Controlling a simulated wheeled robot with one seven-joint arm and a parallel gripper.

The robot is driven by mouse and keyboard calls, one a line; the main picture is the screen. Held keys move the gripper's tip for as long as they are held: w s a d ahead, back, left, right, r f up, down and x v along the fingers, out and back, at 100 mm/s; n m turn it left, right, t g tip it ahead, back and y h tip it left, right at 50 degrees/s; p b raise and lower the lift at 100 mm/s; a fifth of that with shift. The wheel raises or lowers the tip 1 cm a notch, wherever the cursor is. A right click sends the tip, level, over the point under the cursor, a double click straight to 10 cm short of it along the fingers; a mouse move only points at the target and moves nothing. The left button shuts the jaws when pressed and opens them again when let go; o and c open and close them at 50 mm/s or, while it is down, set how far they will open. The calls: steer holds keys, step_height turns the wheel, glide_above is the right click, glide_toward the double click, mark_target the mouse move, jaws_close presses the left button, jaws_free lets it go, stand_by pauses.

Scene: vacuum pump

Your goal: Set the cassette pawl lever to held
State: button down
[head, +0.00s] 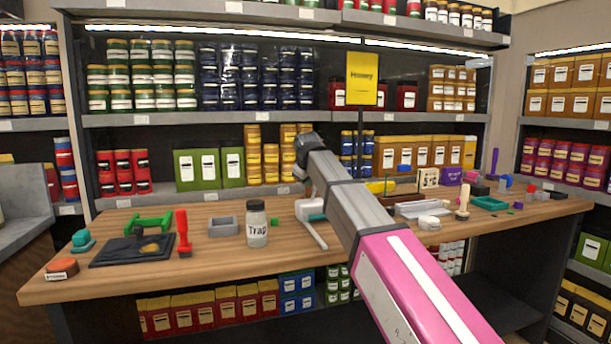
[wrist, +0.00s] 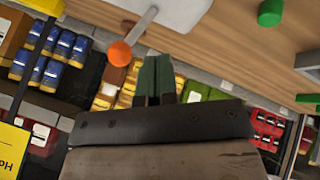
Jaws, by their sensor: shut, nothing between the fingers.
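An orange ball knob (wrist: 120,53) sits on the end of a thin grey rod in the wrist view. The rod runs up to a pale grey plate (wrist: 178,14). I take this for the pawl lever, but cannot tell its setting. My gripper (wrist: 156,62) has dark green fingers that are shut and empty. They point toward the table edge, just right of the knob and apart from it in the picture. In the head view a white block (head: 309,209) with a thin white rod stands on the table below my wrist. My fingertips and the orange knob are hidden there.
The wooden table (head: 190,270) bears a jar labelled Trap (head: 257,226), a grey open box (head: 222,226), a red tool (head: 183,233) and a black tray (head: 130,250) at left. Several small parts crowd its right side. Shelves of goods stand behind. A yellow sign (head: 362,78) rises at the back.

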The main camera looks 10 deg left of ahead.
steer(key=shift+w+d, duration=0.3)
steer(key=shift+w, duration=0.35)
steer(key=shift+w+d, duration=0.3)
steer(key=shift+w, duration=0.3)
steer(key=shift+f, duration=0.1)
steer(key=shift+w+d, duration=0.7)
steer(key=shift+d, duration=0.05)
steer(key=shift+a, duration=0.1)
